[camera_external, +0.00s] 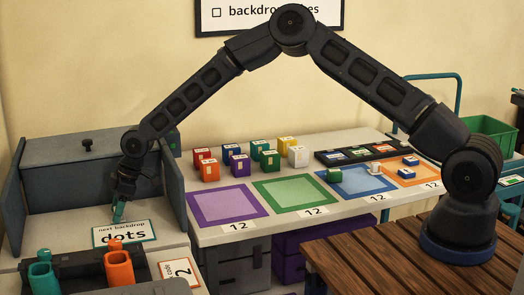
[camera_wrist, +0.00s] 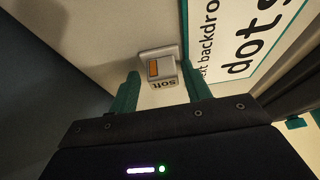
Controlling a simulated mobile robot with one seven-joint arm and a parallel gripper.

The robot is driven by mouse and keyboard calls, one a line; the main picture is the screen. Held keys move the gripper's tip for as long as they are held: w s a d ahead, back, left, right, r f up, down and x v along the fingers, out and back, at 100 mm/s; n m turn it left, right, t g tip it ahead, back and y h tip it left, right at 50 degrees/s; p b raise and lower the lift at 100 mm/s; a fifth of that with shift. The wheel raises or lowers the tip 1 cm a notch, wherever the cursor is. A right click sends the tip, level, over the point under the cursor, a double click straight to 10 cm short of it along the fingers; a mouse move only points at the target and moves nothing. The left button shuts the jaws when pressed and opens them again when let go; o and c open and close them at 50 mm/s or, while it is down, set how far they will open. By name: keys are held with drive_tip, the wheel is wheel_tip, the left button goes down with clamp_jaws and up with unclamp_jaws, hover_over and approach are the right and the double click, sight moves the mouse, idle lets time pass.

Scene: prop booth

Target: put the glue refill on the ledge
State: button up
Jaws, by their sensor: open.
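My gripper (camera_external: 119,212) points down at the left end of the counter, behind the "next backdrop dots" card (camera_external: 125,233). In the wrist view its teal fingers (camera_wrist: 161,86) are apart. A small light-grey block (camera_wrist: 158,68) with an orange patch and the word "soft" lies on the surface between and just beyond the fingertips. It looks free of the fingers' grip. I do not see it in the external view, where the gripper may hide it. No label reads glue refill, so I cannot tell whether this block is it. I cannot identify the ledge with certainty.
Grey panels and a knobbed box (camera_external: 90,147) stand around and behind my gripper. A dark holder with teal and orange pieces (camera_external: 119,269) is in front. To the right are several coloured boxes (camera_external: 239,163), a dark tray (camera_external: 358,151) and coloured mats (camera_external: 296,193).

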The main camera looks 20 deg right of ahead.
drive_tip(key=shift+s+d+f, duration=0.1)
drive_tip(key=shift+s+f, duration=0.45)
drive_tip(key=shift+s, duration=0.05)
wheel_tip(320, 180, up, 13)
drive_tip(key=d, duration=0.1)
drive_tip(key=shift+w+d, duration=0.35)
drive_tip(key=shift+d, duration=0.1)
